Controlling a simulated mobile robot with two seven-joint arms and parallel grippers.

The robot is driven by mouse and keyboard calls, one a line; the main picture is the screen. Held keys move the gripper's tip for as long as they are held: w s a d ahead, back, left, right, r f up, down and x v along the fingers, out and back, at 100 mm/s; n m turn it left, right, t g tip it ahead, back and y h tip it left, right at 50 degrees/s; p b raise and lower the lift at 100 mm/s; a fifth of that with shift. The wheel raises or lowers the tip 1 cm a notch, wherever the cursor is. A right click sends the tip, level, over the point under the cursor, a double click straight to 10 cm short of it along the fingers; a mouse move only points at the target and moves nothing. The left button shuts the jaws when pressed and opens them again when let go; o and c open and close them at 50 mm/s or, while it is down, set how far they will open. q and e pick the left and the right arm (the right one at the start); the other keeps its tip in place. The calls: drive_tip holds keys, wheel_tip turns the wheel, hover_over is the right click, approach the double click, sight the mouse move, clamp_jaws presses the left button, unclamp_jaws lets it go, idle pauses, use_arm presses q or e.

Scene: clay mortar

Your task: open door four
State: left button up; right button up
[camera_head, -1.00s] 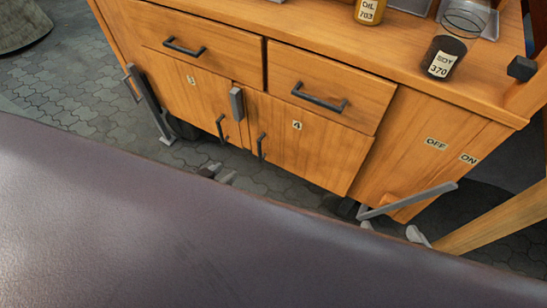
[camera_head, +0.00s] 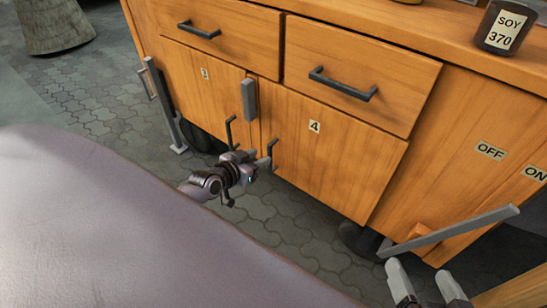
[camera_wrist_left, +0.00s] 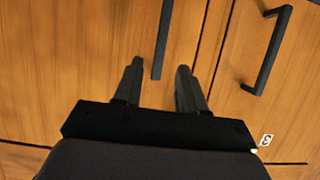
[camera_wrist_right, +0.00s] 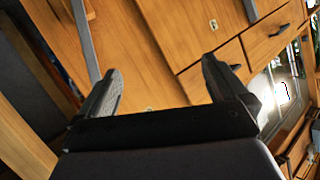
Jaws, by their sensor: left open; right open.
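Door four (camera_head: 335,165) is the wooden cabinet door marked 4, and it looks shut. Its dark upright handle (camera_head: 271,150) is near its left edge. My left gripper (camera_head: 254,160) is open close to that handle. In the left wrist view the handle (camera_wrist_left: 162,40) lies in line with the gap between the open fingers (camera_wrist_left: 160,68); I cannot tell whether they reach around it. A grey block (camera_head: 249,100) sits at the top of the seam between the doors. My right gripper (camera_head: 421,271) is open and empty at the lower right.
Door three (camera_head: 200,85) with its own handle (camera_head: 230,131) is just left. Two drawers with dark handles are above. A slanted grey bar (camera_head: 450,232) crosses the right panel near my right gripper. A soy jar (camera_head: 505,28) stands on the top. Paved floor lies in front.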

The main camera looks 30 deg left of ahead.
sight(269, 153)
use_arm(q)
drive_tip(key=b+x, duration=0.2)
drive_tip(key=x, duration=0.2)
drive_tip(key=shift+w+f, duration=0.2)
drive_tip(key=shift+f, duration=0.1)
drive_tip(key=shift+b+x, duration=0.6)
drive_tip(key=shift+x, duration=0.2)
use_arm(e)
drive_tip(key=shift+s+d+f+n+t+h, duration=0.15)
drive_tip(key=shift+d+n+t, duration=0.1)
drive_tip(key=shift+d+t, duration=0.15)
drive_tip(key=shift+s+d+f+n+t+h, duration=0.15)
drive_tip(key=shift+d+n+t, duration=0.15)
drive_tip(key=shift+d, duration=0.2)
use_arm(q)
drive_tip(key=shift+d+r, duration=0.1)
drive_tip(key=shift+r, duration=0.05)
use_arm(e)
drive_tip(key=shift+w+r, duration=0.1)
drive_tip(key=shift+r, duration=0.05)
use_arm(q)
clamp_jaws()
